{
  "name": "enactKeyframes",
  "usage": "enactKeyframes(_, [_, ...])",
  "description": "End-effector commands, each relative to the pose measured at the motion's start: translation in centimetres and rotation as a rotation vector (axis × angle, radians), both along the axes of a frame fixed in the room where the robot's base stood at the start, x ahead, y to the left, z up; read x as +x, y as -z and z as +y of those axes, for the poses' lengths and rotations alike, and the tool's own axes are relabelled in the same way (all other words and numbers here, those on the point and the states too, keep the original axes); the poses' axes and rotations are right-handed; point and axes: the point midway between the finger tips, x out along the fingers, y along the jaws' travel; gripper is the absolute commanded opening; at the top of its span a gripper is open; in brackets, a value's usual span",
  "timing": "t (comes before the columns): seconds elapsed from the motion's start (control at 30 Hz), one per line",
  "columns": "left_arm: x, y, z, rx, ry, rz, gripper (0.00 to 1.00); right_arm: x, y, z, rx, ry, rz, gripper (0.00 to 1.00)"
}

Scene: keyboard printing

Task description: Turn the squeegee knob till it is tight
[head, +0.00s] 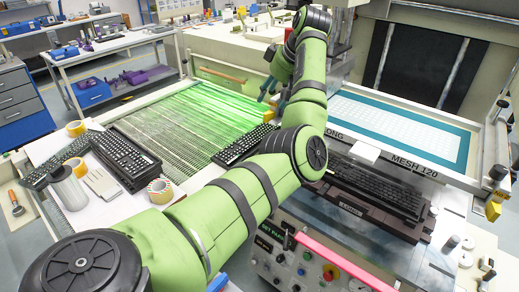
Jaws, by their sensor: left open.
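My left arm reaches in from the lower left and across the middle of the head view. My left gripper (273,93) hangs at its far end, open, near the squeegee area of the printing machine. The squeegee knob cannot be made out at this size; the gripper and arm may hide it. I cannot tell whether the fingers touch anything. My right gripper is not in view.
A screen frame marked MESH 120 (414,168) is at the right. A keyboard (376,186) sits in a dark holder below it. A green-lit slotted bed (185,124) lies left of my arm. Keyboards and tape rolls (160,190) crowd the left table.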

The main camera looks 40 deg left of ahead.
Motion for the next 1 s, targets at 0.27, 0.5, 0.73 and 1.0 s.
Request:
enactKeyframes(0.27, [0.0, 5.8, 0.6, 0.055, 0.077, 0.038, 0.57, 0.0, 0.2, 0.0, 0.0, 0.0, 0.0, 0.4])
enactKeyframes(0.5, [-0.4, 10.6, 0.7, 0.101, 0.159, 0.07, 0.57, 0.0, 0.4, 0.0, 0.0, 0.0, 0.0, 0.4])
enactKeyframes(0.73, [-1.0, 15.0, 0.4, 0.142, 0.255, 0.099, 0.57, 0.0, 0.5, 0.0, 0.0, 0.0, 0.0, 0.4])
enactKeyframes(1.0, [-1.8, 20.1, -0.5, 0.178, 0.38, 0.134, 0.57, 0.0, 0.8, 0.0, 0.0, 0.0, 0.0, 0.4])
